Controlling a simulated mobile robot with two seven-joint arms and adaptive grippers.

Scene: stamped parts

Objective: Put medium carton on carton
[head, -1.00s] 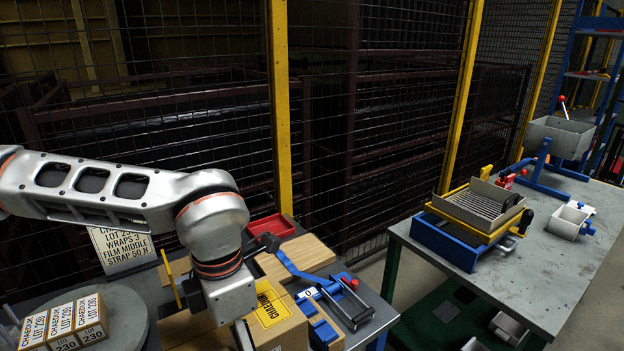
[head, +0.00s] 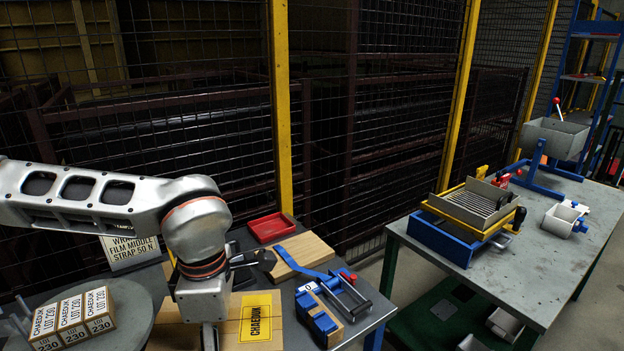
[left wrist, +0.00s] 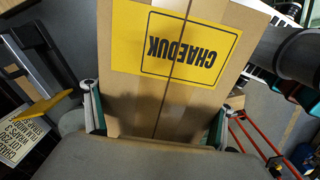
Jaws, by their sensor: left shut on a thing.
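The medium carton (head: 258,316) is brown with a yellow CHAEDUK label on its top and lies below the head camera at the bottom of the view. My left gripper (head: 209,335) is over it, pointing down. In the left wrist view the carton (left wrist: 190,88) fills the middle, with one finger of my left gripper (left wrist: 153,118) against each side, so it is shut on the carton. The carton's underside and what it rests on are hidden. I cannot make out a separate second large carton. My right gripper is not in view.
Small LOT 230 cartons (head: 72,318) stand on a round grey plate (head: 137,318) at left. A blue strapping tool (head: 320,318), wooden board (head: 303,254) and red tray (head: 271,227) lie right of and behind the carton. A sign (head: 130,252) stands behind.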

